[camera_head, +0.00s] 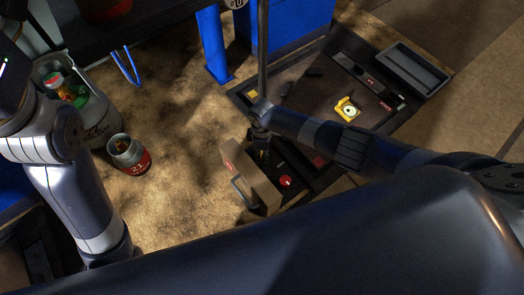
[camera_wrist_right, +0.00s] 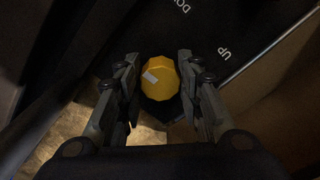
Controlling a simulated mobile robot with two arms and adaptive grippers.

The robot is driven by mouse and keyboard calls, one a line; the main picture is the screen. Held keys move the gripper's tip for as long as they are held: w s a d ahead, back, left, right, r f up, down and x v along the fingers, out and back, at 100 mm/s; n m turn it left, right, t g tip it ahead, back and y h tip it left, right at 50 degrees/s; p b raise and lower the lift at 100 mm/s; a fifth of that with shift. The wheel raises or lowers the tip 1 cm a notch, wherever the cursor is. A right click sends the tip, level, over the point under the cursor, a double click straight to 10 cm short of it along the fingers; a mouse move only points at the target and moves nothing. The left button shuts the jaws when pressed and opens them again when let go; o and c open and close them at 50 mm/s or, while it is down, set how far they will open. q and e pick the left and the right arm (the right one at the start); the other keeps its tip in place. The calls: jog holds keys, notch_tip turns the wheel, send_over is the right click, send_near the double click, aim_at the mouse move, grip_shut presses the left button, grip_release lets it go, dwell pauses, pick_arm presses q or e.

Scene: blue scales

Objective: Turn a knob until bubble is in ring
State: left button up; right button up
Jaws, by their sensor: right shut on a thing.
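The yellow faceted knob (camera_wrist_right: 160,77) with a small white mark sits between the fingers of my right gripper (camera_wrist_right: 157,85) in the right wrist view. The right gripper is shut on it. In the head view, my right gripper (camera_head: 262,150) points down at the near end of the scale, where the knob is mostly hidden. The yellow bubble level (camera_head: 347,109) with a pale round face lies on the dark scale platform (camera_head: 305,97). The bubble's place against the ring is too small to tell. My left arm is at the left; its gripper is out of view.
A brown box-like part (camera_head: 247,176) with a handle and a red knob (camera_head: 286,181) are close to the right gripper. A can (camera_head: 128,154) and a grey bin (camera_head: 93,112) stand to the left. A grey tray (camera_head: 413,69) is at the far right. "UP" and "DOWN" lettering shows beside the knob.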

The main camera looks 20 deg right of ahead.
jog(key=shift+s+n, duration=0.1)
jog(key=shift+n, duration=0.5)
jog(key=shift+d, duration=0.1)
jog(key=o, duration=1.1)
jog(key=shift+f, duration=0.1)
jog(key=shift+c, duration=0.2)
jog(key=shift+r, duration=0.2)
notch_tip(320, 180, up, 12)
jog(key=shift+f, duration=0.15)
